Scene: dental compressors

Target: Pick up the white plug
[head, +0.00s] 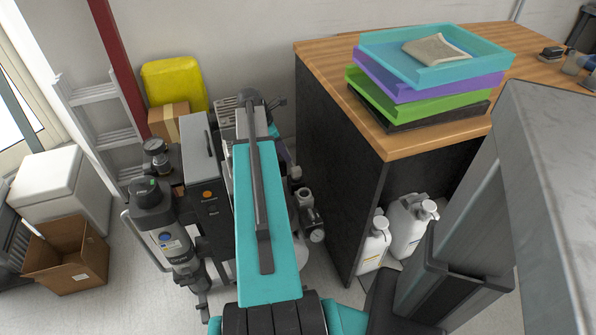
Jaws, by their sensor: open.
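I cannot make out a white plug in the head view. My own teal arm link covers the middle of the picture and hides part of the equipment behind it. My gripper cannot be made out; the arm's far end is behind the link, among the compressors. A dark compressor unit (203,190) with a grey top stands just left of my arm. Pipe fittings and a gauge (317,236) show just right of my arm.
A wooden-topped counter (403,145) with stacked trays (430,62) stands at the right, white jugs (408,228) below it. A filter cylinder (165,230), cardboard box (66,257), white bin (62,187), ladder (100,128) and yellow container (174,82) are at the left.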

